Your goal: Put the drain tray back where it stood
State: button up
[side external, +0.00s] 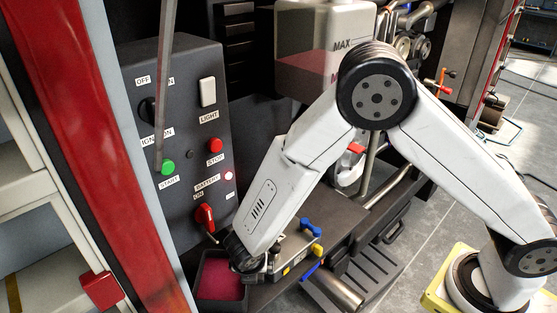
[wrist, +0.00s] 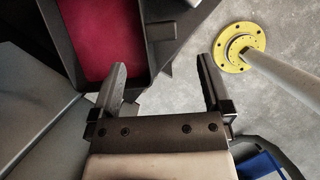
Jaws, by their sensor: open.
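A dark open tray with a deep red bottom (side external: 203,302), which I take for the drain tray, is low beside the control panel. In the wrist view its dark wall (wrist: 137,42) and red inside lie at the upper left, cut off by the frame. My gripper (wrist: 160,78) is open, with its fingers well apart and nothing held. The left fingertip is close to the tray's lower right corner; I cannot tell whether they touch. In the side view my wrist hides the gripper's tips and part of the tray's right side.
The control panel (side external: 180,110) with switches and a red lever (side external: 205,217) rises left of my forearm. A battery-like box (side external: 297,246) with blue and yellow parts is right of my wrist. A ribbed black piece (side external: 372,272) lies beyond it.

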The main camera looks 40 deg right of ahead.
jog(key=shift+v, duration=2.15)
jog(key=shift+d, duration=0.1)
jog(key=s+d+r+m+y, duration=0.1)
jog(key=s+d+r+m, duration=0.2)
jog(key=d+m, duration=0.3)
jog(key=s+d+r+m+y, duration=0.1)
jog(key=s+d+r+m, duration=0.2)
jog(key=d+m, duration=0.4)
jog(key=s+d+r+m+y, duration=0.1)
jog(key=s+d+r+m, duration=0.2)
jog(key=d+m, duration=0.4)
jog(key=shift+s+r+m+g, duration=0.25)
jog(key=shift+r+m, duration=0.65)
jog(key=shift+m, duration=2.6)
jog(key=shift+w+d, duration=0.1)
jog(key=shift+d, duration=0.05)
